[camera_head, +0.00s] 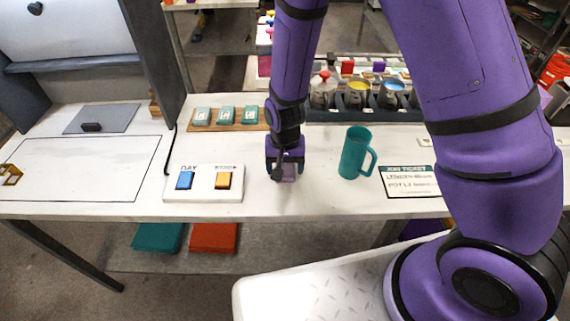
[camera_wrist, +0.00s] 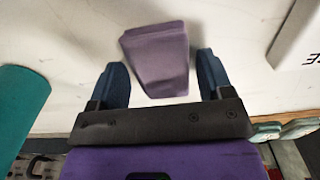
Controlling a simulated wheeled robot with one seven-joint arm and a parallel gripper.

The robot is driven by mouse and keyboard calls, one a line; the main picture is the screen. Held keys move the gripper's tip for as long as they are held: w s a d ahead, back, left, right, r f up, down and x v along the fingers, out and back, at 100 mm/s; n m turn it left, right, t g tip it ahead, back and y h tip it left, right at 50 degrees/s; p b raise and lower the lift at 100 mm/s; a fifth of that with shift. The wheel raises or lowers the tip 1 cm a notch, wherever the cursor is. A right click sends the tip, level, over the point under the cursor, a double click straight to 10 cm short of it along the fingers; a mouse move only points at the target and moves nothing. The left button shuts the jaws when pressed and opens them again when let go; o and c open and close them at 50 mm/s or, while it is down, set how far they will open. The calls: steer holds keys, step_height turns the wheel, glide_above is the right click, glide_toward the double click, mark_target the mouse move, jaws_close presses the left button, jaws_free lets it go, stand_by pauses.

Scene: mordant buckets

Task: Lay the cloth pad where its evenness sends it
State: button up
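The cloth pad, a mauve block-like piece, lies on the white bench under my gripper. In the wrist view the pad (camera_wrist: 158,55) sits between and just ahead of the two fingertips, with a gap on each side. In the head view only a small part of the pad (camera_head: 289,174) shows below my gripper (camera_head: 285,168). My gripper (camera_wrist: 162,72) is open, pointing down, with nothing held. A job ticket (camera_head: 409,181) lies to the right; its small lines are hard to read. I cannot judge the evenness of the pad's colour from here.
A teal mug (camera_head: 352,154) stands close to the right of my gripper. To the left is a white panel (camera_head: 203,194) with blue and orange blocks. Behind are a wooden board (camera_head: 187,127) with teal pieces and several colour pots (camera_head: 357,94).

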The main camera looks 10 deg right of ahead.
mark_target(285, 166)
steer(key=shift+o, duration=0.3)
steer(key=shift+r, duration=0.1)
step_height(285, 166, up, 12)
stand_by(0.5)
steer(key=shift+r, duration=0.15)
steer(key=s+d+r+n+t+y, duration=0.1)
steer(key=s+d+r, duration=0.1)
steer(key=d+r, duration=0.45)
steer(key=s+d+r+t, duration=0.1)
steer(key=s+d+r, duration=0.25)
steer(key=r, duration=0.65)
steer(key=s+d+r+t, duration=0.1)
steer(key=s+d+r, duration=0.3)
steer(key=s+r, duration=0.1)
steer(key=s+d+r+n+t+h, duration=0.1)
steer(key=s+d+r+t, duration=0.1)
steer(key=s+d+r, duration=0.3)
steer(key=shift+s+d, duration=0.2)
steer(key=shift+s, duration=1.5)
